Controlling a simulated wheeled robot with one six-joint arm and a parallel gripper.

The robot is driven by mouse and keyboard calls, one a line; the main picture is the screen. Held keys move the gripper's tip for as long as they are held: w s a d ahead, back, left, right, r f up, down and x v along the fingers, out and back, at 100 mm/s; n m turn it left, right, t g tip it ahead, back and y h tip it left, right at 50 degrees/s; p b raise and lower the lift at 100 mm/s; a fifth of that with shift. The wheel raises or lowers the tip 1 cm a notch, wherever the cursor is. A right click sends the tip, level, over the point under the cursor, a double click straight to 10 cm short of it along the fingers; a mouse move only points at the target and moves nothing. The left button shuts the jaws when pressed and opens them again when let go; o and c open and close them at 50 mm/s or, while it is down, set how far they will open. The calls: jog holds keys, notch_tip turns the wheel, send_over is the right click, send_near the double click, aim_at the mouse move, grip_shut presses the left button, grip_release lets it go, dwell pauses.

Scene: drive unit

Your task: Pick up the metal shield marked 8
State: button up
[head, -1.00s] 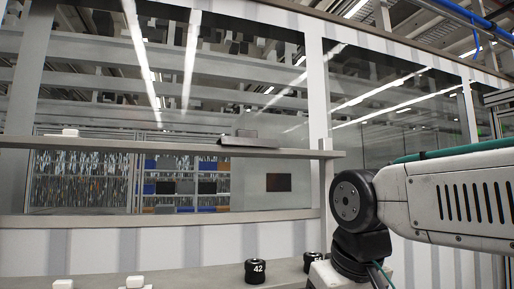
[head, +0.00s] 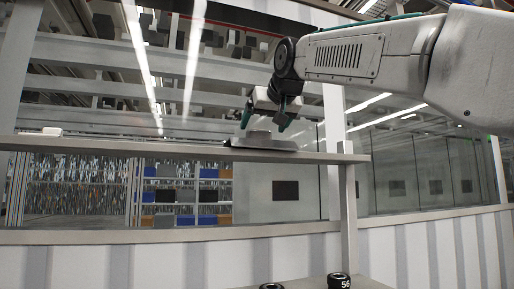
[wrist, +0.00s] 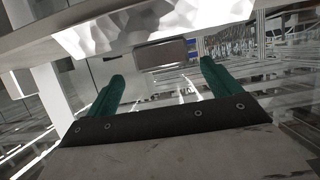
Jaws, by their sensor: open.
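A grey metal shield (head: 263,144) with sloping sides and a raised block-like handle lies on the upper shelf in the head view. I cannot read a number on it. In the wrist view, the shield (wrist: 105,38) shows as a bright, rippled plate at the top, with its grey handle (wrist: 160,54) between the lines of my fingers. My gripper (head: 266,121) is above the shield, its green fingers apart, one to each side of the handle. In the wrist view my gripper (wrist: 163,70) is open and empty, and the handle appears beyond the fingertips.
The shelf (head: 120,147) runs along the window, with a small white object (head: 51,131) at its left end. A post (head: 347,190) stands under its right part. Below, a black cylinder marked 56 (head: 339,282) and another dark one (head: 271,286) stand on a lower surface. The shelf's middle is clear.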

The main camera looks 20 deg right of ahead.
aim_at(259, 132)
jog(key=x, duration=0.4)
jog(key=shift+w+a+f, duration=0.15)
jog(key=shift+w+f, duration=0.05)
jog(key=c, duration=1.2)
jog(key=shift+r, duration=0.1)
